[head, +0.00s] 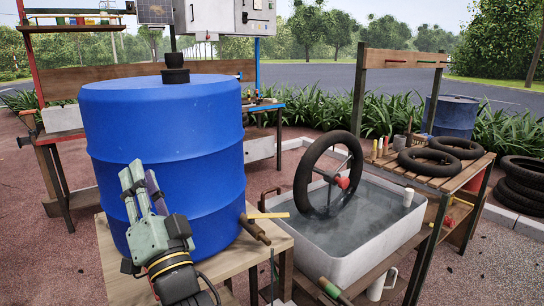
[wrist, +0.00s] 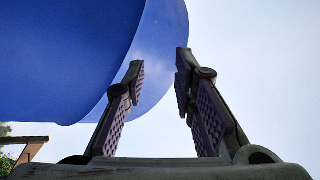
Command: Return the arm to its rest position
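My gripper (head: 140,192) is in front of the large blue barrel (head: 165,130) in the head view, at its lower left front, with its fingers pointing up. In the wrist view my gripper (wrist: 160,78) has its two padded fingers apart, with nothing between them. The blue barrel (wrist: 65,50) fills the upper left of the wrist view, behind the fingers. Whether the fingers touch it is unclear.
The barrel stands on a wooden stand (head: 115,255) and has a tap with a yellow lever (head: 268,215). A water-filled white tub (head: 350,256) with an upright wheel (head: 328,175) is to the right. Tyres (head: 430,160) lie on a slatted bench. Open sky shows in the wrist view.

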